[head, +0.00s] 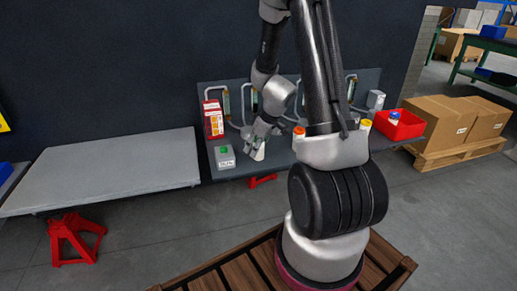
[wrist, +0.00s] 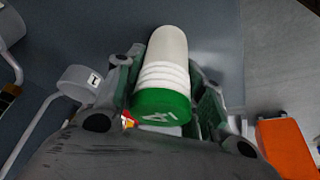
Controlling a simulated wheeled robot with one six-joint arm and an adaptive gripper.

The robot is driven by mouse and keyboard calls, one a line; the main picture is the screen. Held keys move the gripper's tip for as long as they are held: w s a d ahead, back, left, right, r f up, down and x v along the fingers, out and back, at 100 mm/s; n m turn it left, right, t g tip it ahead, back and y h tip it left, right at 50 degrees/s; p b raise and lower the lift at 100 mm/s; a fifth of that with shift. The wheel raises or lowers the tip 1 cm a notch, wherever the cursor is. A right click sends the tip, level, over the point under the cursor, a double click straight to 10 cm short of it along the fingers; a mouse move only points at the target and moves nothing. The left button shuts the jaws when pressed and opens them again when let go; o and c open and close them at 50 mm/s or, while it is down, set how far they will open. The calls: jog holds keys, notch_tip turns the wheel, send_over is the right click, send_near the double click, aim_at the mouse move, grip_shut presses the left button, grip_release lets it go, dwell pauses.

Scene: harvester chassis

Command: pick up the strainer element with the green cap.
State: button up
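The strainer element with the green cap (wrist: 163,105) is in the middle of the wrist view, its cap close to the camera and its ribbed white body pointing away. The cap bears a white mark. My gripper (wrist: 165,85) has a finger on each side of the element; the frame does not show clearly whether both pads press on it. In the head view, my gripper (head: 262,140) is low over the grey bench, and the white lower part of the element (head: 260,153) shows just below it. The cap is hidden there.
Pipes rise behind. An empty grey table (head: 110,170) is at left.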

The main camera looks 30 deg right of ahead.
jog(key=c, duration=0.4)
